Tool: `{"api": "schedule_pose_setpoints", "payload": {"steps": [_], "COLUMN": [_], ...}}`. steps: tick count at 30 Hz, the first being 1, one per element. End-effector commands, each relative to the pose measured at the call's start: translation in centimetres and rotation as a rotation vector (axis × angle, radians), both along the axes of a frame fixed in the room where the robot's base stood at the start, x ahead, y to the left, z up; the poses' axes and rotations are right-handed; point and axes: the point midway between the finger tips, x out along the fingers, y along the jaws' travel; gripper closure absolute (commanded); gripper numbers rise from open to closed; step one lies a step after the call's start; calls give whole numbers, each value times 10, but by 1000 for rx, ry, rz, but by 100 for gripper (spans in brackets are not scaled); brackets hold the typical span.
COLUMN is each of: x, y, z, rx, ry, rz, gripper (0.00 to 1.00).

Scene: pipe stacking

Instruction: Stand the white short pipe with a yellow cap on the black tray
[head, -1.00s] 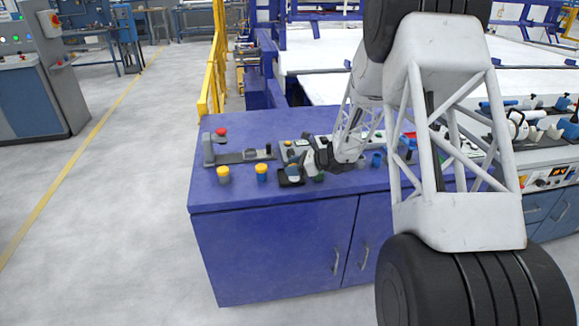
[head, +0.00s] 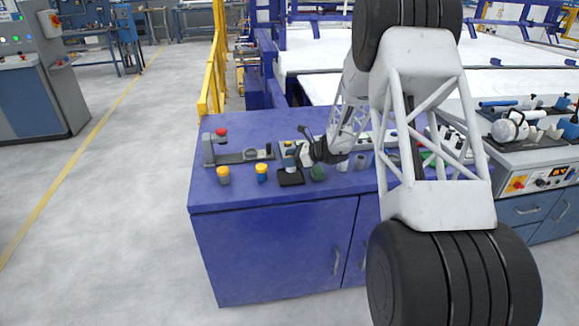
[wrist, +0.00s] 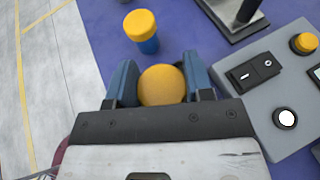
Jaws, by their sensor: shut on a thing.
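My gripper (head: 290,150) is shut on the white short pipe. In the wrist view the pipe's round yellow cap (wrist: 162,85) shows between the two blue fingers, and its body is hidden below the cap. In the head view the pipe is small and partly covered by the gripper. I cannot tell whether the pipe's lower end touches the tray.
A dark green object (head: 318,173) is close right of the tray. A grey fixture (head: 215,149) stands behind.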

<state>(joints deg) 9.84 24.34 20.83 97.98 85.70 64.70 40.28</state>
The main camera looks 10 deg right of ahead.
Motion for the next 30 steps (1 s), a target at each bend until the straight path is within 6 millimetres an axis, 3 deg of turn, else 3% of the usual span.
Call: {"api": "schedule_pose_setpoints", "payload": {"steps": [10,25,26,30], "x": [0,0,0,0], "y": [0,0,0,0], "z": [-31,-37,-36,-36], "rx": [0,0,0,0], "ry": [2,1,0,0], "rz": [0,0,0,0], "gripper": [80,80,50,28]}}
